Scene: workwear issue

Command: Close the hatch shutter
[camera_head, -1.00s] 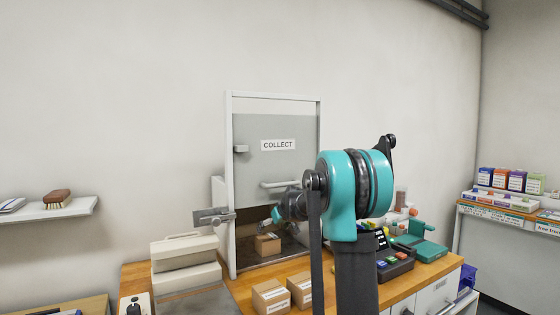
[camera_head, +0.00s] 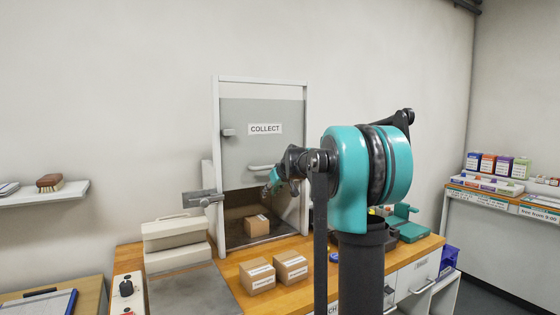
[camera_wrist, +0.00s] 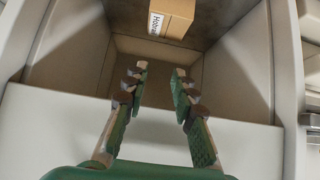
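The hatch shutter (camera_head: 240,150) is a grey panel marked COLLECT in a white frame, lowered partway with a dark opening below it. Its pale bar handle (camera_head: 262,167) is near its lower edge. My gripper (camera_head: 270,186) is just below the handle, partly hidden by my arm; I cannot tell whether they touch. In the wrist view my gripper (camera_wrist: 160,70) has its two fingers apart, with nothing between them. A pale panel (camera_wrist: 60,125), apparently the shutter, spans behind the fingers there; no handle shows.
A cardboard box (camera_head: 256,225) sits inside the opening and shows in the wrist view (camera_wrist: 173,18). Two more boxes (camera_head: 257,275) (camera_head: 291,266) stand on the wooden counter (camera_head: 235,268) in front. Pale cases (camera_head: 176,242) stand left of the hatch. A grey bracket (camera_head: 202,198) sticks out at the frame's left.

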